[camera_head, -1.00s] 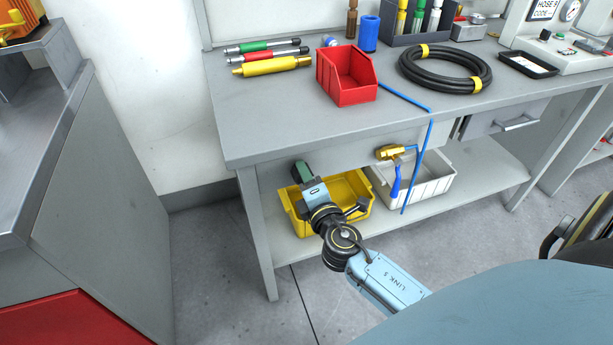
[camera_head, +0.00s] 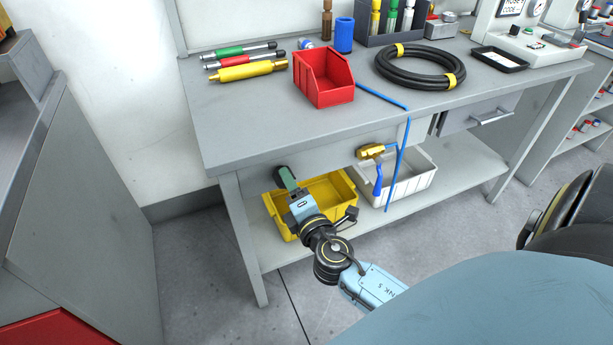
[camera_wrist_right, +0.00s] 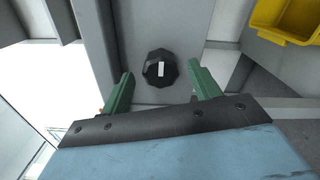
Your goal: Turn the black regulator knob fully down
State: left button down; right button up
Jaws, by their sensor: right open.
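The black regulator knob (camera_wrist_right: 161,69) shows in the right wrist view, mounted on a grey panel, with a white marker bar on its face standing nearly upright in the picture. My right gripper (camera_wrist_right: 161,80) is open, with its green fingers to the left and right of the knob and gaps on both sides. I cannot tell how deep the fingers reach around it. In the head view my right gripper (camera_head: 286,178) is at the front of the workbench (camera_head: 240,130), below the top; the knob is not clearly visible there. My left gripper is not in view.
A yellow bin (camera_head: 345,190) and a white bin (camera_head: 420,184) stand on the lower shelf. A brass valve (camera_head: 371,151) with a blue handle hangs beside a blue hose (camera_head: 404,140) at the bench front. A red bin (camera_head: 322,92) and coiled black hose (camera_head: 385,73) lie on top.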

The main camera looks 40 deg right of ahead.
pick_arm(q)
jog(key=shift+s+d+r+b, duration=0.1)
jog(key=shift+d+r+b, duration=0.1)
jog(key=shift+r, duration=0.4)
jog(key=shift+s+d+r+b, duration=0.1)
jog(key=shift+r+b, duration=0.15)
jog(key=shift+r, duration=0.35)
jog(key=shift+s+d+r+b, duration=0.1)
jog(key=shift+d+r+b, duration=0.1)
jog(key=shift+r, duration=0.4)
pick_arm(e)
jog(key=v, duration=1)
jog(key=shift+s, duration=0.4)
